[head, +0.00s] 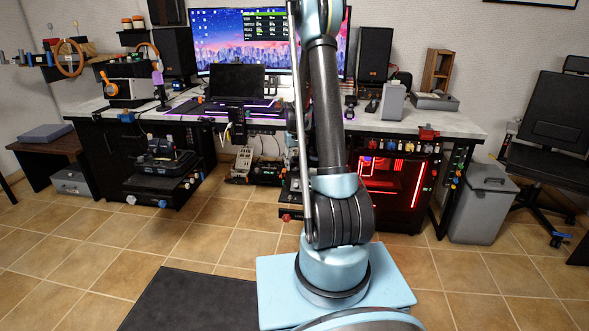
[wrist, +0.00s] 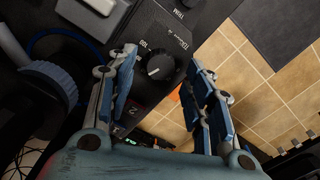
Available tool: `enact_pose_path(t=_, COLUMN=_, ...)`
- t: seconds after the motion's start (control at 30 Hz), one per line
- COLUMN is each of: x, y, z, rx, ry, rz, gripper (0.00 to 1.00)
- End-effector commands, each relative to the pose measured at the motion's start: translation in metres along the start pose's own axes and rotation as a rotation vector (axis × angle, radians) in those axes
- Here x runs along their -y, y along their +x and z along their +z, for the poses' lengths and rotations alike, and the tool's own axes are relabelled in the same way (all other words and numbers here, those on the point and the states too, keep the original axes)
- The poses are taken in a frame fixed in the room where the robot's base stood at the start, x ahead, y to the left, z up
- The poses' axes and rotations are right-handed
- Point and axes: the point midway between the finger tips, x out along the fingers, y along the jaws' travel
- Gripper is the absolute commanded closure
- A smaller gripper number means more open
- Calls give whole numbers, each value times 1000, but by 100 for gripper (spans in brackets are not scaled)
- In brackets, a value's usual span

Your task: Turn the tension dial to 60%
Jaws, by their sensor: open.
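In the wrist view, the tension dial (wrist: 158,66) is a dark round knob with a white pointer line. It sits on a black panel with white print, where a "100" mark shows near the dial's upper left. My gripper (wrist: 160,78) is open, its two blue-padded fingers spread with the dial between them in the picture. I cannot tell how far the fingertips are from the dial, and no contact is visible. The dial's exact setting is too small to read. In the head view I cannot make out the gripper or the dial, and my arm covers the middle of the desk.
A long desk (head: 415,119) carries a monitor (head: 225,40), a laptop (head: 236,82) and speakers. A grey bin (head: 478,205) and a black chair (head: 550,130) stand at right. Tiled floor lies open in front.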

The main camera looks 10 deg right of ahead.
Motion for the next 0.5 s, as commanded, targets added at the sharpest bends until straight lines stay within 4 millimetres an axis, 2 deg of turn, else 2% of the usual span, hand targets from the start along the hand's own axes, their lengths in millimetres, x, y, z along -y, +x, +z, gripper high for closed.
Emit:
enact_pose_path(t=0.3, x=0, y=-57, z=0, rx=1, ry=0, rz=0, gripper=53)
enact_pose_path(t=0.5, x=0, y=-84, z=0, rx=1, ry=0, rz=0, gripper=53)
